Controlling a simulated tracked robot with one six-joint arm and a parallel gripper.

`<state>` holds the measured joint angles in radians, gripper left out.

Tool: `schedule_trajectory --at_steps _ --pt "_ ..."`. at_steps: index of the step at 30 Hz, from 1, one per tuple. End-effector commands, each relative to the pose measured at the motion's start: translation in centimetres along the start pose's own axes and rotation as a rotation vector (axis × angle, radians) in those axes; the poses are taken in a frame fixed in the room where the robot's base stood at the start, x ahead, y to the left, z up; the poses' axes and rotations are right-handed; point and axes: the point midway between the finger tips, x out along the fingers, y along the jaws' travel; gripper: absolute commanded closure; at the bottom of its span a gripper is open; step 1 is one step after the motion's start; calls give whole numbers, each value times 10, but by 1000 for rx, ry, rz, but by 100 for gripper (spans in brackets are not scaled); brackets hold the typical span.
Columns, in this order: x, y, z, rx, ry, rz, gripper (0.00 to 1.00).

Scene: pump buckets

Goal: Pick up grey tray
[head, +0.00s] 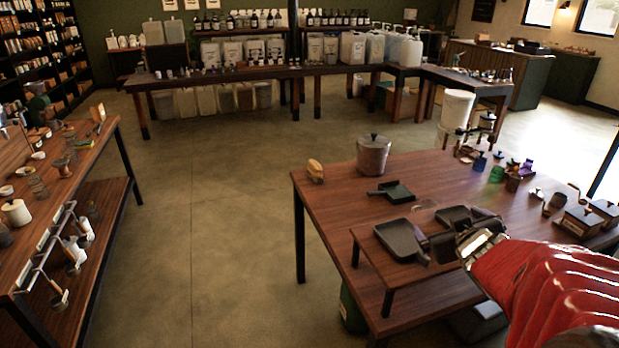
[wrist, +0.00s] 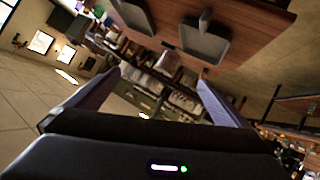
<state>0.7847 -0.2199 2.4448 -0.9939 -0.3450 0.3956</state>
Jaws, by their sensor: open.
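A grey tray (head: 400,241), shallow and with a short handle, lies on a low raised shelf (head: 366,240) on the wooden table at the right. A second dark tray (head: 455,216) lies beside it, partly hidden by my gripper. In the wrist view two grey trays show at the top, one at the right (wrist: 204,46) and one at the left (wrist: 137,14). I cannot tell for sure which matches which. My gripper (head: 449,243) looks close to the right end of the grey tray in the head view. In the wrist view its jaws (wrist: 159,77) are open with nothing between them.
A dark scoop (head: 391,191), a lidded metal pot (head: 373,155) and a yellow item (head: 315,171) stand on the table (head: 334,207). Several small bottles and boxes crowd its right side. The floor (head: 230,210) to the left is clear.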

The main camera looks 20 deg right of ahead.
Motion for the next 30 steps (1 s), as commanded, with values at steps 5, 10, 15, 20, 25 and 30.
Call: schedule_trajectory --at_steps 5,10,15,20,25,30 --pt "10 12 33 10 43 -92 0" --pt "8 12 66 50 84 -218 0" --pt "-8 4 99 122 119 -359 0" --pt "-24 -3 117 180 145 -455 0" --pt "-30 -7 122 199 153 -489 0" --pt "-29 -7 121 198 154 -489 0"
